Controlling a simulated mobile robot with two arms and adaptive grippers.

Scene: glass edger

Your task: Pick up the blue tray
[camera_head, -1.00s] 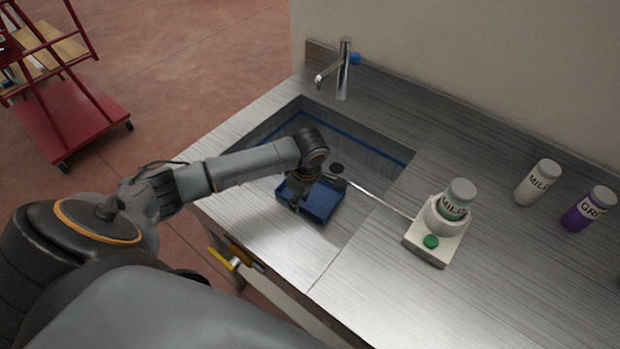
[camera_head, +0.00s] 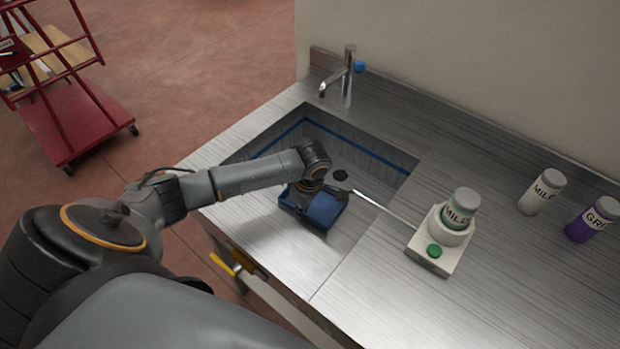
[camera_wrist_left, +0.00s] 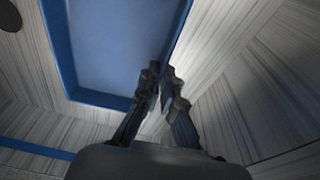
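The blue tray (camera_head: 325,212) is a shallow open box at the near side of the sink. My left gripper (camera_head: 300,208) is over its left part, and the wrist hides some of the tray and the fingertips in the head view. In the left wrist view the tray (camera_wrist_left: 115,50) fills the upper left, with its floor bare. The left gripper (camera_wrist_left: 162,82) is there with its two fingers close together, one on each side of the tray's wall near a corner. It looks shut on that wall. I cannot tell whether the tray is clear of the sink floor. My right gripper is not in view.
The sink (camera_head: 385,168) has a blue line around its walls; a faucet (camera_head: 348,80) stands behind it. A white device (camera_head: 437,250) holding a bottle (camera_head: 460,208) stands to the right, with a thin rod reaching over the sink. Two bottles stand farther right. A red cart (camera_head: 75,125) is at left.

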